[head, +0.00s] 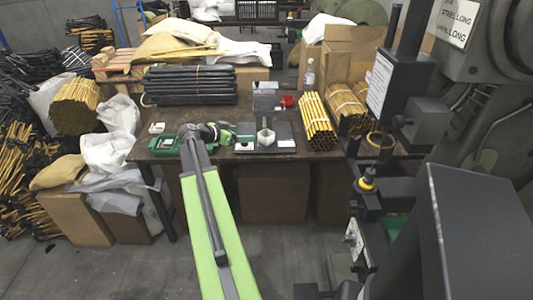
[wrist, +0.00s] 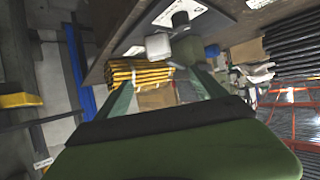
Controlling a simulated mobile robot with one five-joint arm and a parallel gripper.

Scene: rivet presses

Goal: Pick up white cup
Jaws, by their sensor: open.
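The white cup (head: 265,137) stands on a dark plate on the workbench in the head view, just right of my gripper (head: 228,136). In the tilted wrist view, the white cup (wrist: 158,46) appears beyond the fingertips, roughly between them. My gripper (wrist: 163,76) is open, its two green fingers spread with nothing held between them. I cannot tell the exact gap from fingertips to cup.
The workbench (head: 215,114) carries a stack of black rods (head: 190,85) behind and yellow tube bundles (head: 317,122) to the right. A green tray (head: 165,145) lies left. A dark press (head: 405,95) stands at the right.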

